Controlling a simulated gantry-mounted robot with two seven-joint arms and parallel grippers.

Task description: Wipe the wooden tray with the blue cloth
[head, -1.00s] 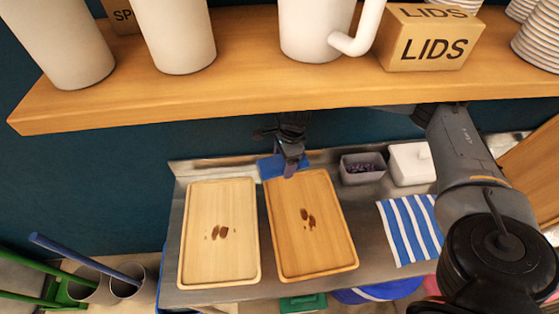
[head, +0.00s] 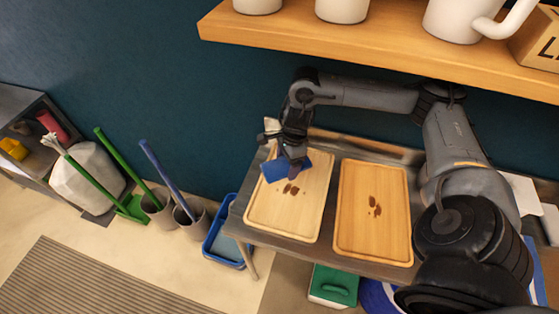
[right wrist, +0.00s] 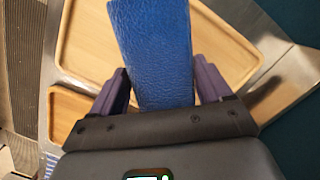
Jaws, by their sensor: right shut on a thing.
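My right gripper (head: 296,164) is shut on the blue cloth (head: 272,172) over the far part of the pale left wooden tray (head: 271,230). Brown spots (head: 291,189) lie on this tray just in front of the cloth. Whether the cloth touches the tray is unclear. In the right wrist view the cloth (right wrist: 152,50) sits between the purple fingers, and it hides part of the tray (right wrist: 85,55) below. The more orange right tray (head: 345,235) also has brown spots (head: 374,205). My left gripper is out of view.
Both trays lie on a metal table (head: 330,257) against a dark teal wall. A wooden shelf (head: 400,55) with white cups overhangs the back. A blue bin (head: 222,248), buckets and brooms stand on the floor at left. A green box (head: 333,285) is below the table front.

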